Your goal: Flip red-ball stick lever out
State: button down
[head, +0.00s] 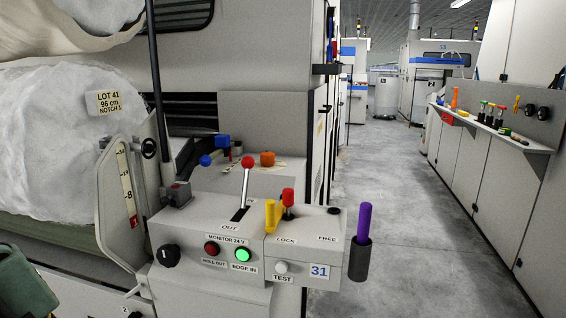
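The red-ball stick lever has a red ball (248,162) on a thin silver stick (244,188). The stick rises from a dark slot (239,213) in the top of the grey control box (190,228). It stands nearly upright, its ball leaning slightly to the right and away from the OUT label (230,227), which is at the near end of the slot. My gripper is not in view.
Close by stand a blue-ball lever (205,160), an orange knob (267,158), a yellow piece (270,215) and a red-topped lever (288,197). A purple handle (363,222) sits in a dark holder at right. A green button (242,255) glows. The aisle floor (400,220) is clear.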

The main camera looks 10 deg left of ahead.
aim_at(248, 162)
jog(key=i+l, duration=0.1)
jog(key=l, duration=0.3)
jog(key=i+l, duration=0.15)
jog(key=l, duration=0.3)
jog(key=i+l, duration=0.1)
jog(key=l, duration=0.3)
jog(key=i+l, duration=0.1)
jog(key=l, duration=0.35)
jog(key=i+l, duration=0.15)
jog(key=l, duration=0.25)
jog(key=i+j, duration=0.1)
jog(key=j, duration=0.6)
jog(key=j+u, duration=0.05)
